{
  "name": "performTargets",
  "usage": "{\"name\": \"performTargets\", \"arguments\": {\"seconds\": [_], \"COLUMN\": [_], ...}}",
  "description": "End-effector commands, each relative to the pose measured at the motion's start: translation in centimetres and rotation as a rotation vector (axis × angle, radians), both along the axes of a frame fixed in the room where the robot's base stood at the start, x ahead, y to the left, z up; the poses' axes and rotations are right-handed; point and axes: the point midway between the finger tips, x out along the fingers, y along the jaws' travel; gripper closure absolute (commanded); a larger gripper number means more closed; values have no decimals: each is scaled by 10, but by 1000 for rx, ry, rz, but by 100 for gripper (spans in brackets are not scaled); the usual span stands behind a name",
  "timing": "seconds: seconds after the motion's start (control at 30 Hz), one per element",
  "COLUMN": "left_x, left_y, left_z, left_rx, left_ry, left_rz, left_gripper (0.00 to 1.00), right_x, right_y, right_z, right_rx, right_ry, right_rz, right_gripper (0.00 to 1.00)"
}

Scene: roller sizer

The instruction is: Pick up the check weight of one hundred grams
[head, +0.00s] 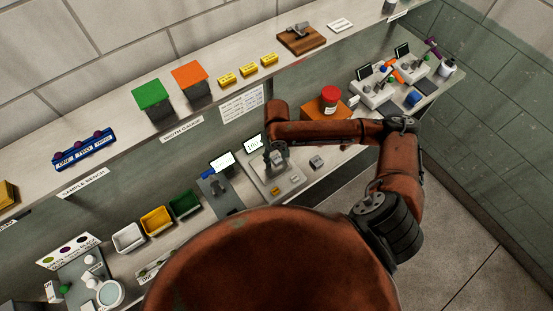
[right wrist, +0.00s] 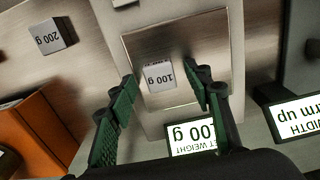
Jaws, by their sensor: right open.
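The check weight (right wrist: 158,77) is a small light-grey block marked 100 g, its label upside down in the right wrist view. It sits on the square metal pan (right wrist: 190,45) of a scale. My right gripper (right wrist: 165,88) is open, with its green-padded fingers on either side of the block and apart from it. In the head view, my right gripper (head: 277,158) is over the scale and I cannot make out the 100 g block there. The scale's lit display (right wrist: 193,137) is partly covered by a finger. My left gripper is not in view.
Another device with a lit screen (right wrist: 295,117) stands on the other side. The raised shelf (head: 222,98) runs behind.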

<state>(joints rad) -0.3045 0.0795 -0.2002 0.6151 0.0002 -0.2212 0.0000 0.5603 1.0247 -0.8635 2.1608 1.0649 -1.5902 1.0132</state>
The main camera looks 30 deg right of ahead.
Motion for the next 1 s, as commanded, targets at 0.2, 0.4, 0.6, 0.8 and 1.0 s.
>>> {"name": "performTargets", "arguments": {"seconds": [0.2, 0.4, 0.6, 0.8, 1.0], "left_x": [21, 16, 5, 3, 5], "left_y": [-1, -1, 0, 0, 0], "left_z": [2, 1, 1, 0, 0], "left_rx": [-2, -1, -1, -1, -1], "left_ry": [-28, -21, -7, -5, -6], "left_rz": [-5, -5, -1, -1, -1], "left_gripper": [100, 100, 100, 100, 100], "right_x": [-1, 0, 0, 0, 0], "right_y": [0, 0, -1, -1, -1], "right_z": [-2, -2, -1, -1, -1], "right_rx": [0, 0, 0, 0, -1], "right_ry": [0, 0, 0, 0, -1], "right_rz": [-1, -1, -1, -1, -1], "right_gripper": [54, 65, 79, 93, 100]}}
